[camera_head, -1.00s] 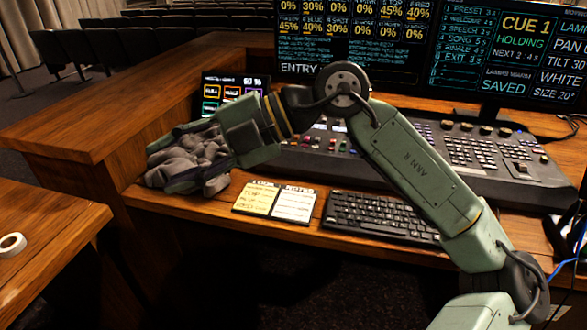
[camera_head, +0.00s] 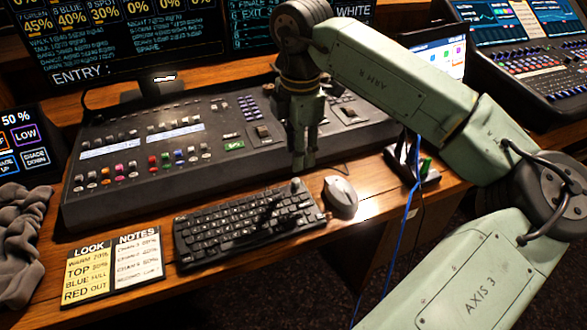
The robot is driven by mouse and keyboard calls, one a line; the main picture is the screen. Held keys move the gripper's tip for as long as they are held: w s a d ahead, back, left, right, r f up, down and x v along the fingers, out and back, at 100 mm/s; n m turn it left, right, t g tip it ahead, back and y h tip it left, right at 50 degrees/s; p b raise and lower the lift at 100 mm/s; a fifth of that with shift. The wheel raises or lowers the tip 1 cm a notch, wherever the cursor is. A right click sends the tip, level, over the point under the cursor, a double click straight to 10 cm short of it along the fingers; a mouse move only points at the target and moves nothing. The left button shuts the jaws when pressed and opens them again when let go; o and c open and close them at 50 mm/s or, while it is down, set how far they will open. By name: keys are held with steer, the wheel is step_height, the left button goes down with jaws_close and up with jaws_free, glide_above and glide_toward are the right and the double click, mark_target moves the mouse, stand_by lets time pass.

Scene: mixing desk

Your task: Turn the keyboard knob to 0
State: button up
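The black keyboard (camera_head: 245,222) lies on the wooden desk in front of the mixing console. A small grey knob (camera_head: 296,186) stands at its upper right corner. My gripper (camera_head: 304,165) points straight down, just above and behind the knob in the picture. Its fingers look close together from this side, and I cannot tell how wide the gap is. A gap shows between the fingertips and the knob, and nothing is seen held. The knob's marking or value is too small to read.
A grey mouse (camera_head: 341,196) lies right of the keyboard. The lighting console (camera_head: 140,155) stands behind it. Note cards (camera_head: 138,258) lie at the left, beside a grey cloth (camera_head: 18,245). A small black holder (camera_head: 412,165) and blue cable (camera_head: 402,235) are at the right.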

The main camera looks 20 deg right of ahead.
mark_target(296, 180)
steer(key=f+p, duration=0.1)
steer(key=f, duration=0.7)
steer(key=shift+w+p, duration=0.2)
steer(key=shift+p, duration=0.15)
jaws_close()
